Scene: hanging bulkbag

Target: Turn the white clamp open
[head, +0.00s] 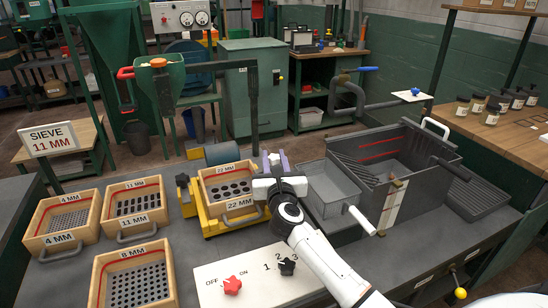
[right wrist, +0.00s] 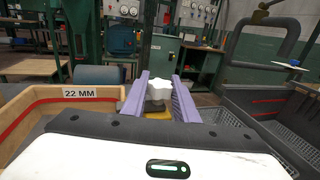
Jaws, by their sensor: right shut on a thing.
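The white clamp (right wrist: 155,93) is a star-shaped knob beside the 22 MM sieve (head: 228,187), above something yellow. My right gripper (right wrist: 160,97) has its two purple fingers on either side of the knob, shut on it. In the head view, my right gripper (head: 275,163) reaches in from the bottom right, at the right edge of the 22 MM sieve. The sieve sits on a yellow shaker base (head: 213,226). My gripper mostly hides the knob there. My left gripper is not in view.
More sieves, 4 MM (head: 62,222), 11 MM (head: 131,205) and 8 MM (head: 133,277), lie to the left. A grey bin (head: 327,187) stands close right of my gripper. A white panel (head: 248,281) with red and black star knobs lies in front.

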